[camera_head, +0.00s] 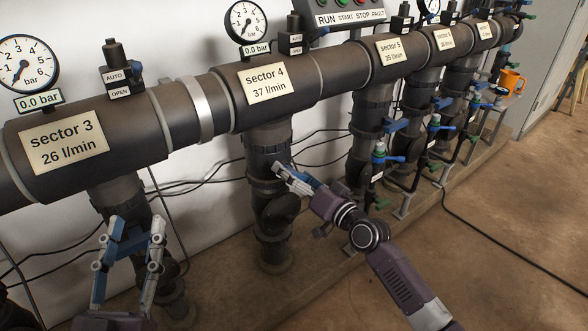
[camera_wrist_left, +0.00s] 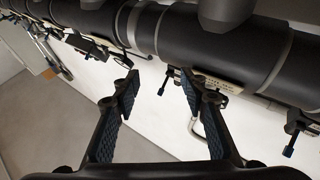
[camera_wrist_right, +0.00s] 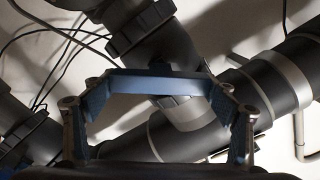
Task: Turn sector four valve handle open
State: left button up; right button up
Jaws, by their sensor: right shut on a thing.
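The sector 4 branch is the thick dark vertical pipe (camera_head: 273,220) under the label "sector 4, 37 l/min" (camera_head: 265,83). My right gripper (camera_head: 286,173) is at the upper part of this pipe, coming from the right. In the right wrist view a blue bar, the valve handle (camera_wrist_right: 160,84), spans between its two fingers, and the gripper is shut on it. In the head view the gripper mostly hides the handle, so its exact angle is unclear. My left gripper (camera_head: 136,238) is open and empty in front of the sector 3 pipe; its spread fingers also show in the left wrist view (camera_wrist_left: 160,82).
The large horizontal manifold (camera_head: 335,65) runs above both grippers. The sector 4 gauge (camera_head: 246,22) has a "0.0 bar" plate below it. More branches with blue-handled valves (camera_head: 380,158) stand to the right. The floor at the right is mostly clear.

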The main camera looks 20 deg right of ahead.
jog(key=m+p, duration=0.2)
jog(key=m, duration=0.6)
jog(key=shift+w+d, duration=0.1)
jog(key=shift+d, duration=0.05)
pick_arm(q)
notch_tip(320, 180, down, 14)
jog(key=a+g+y, duration=0.1)
jog(key=g+y, duration=0.1)
jog(key=g, duration=0.5)
jog(key=shift+a+r, duration=0.25)
jog(key=shift+a, duration=0.15)
pick_arm(e)
jog(key=shift+f+m, duration=0.15)
jog(key=shift+m, duration=1.15)
jog(key=o, duration=1.2)
jog(key=shift+c, duration=0.2)
pick_arm(q)
jog(key=shift+s, duration=0.1)
pick_arm(e)
jog(key=shift+f, duration=0.1)
jog(key=v, duration=1.2)
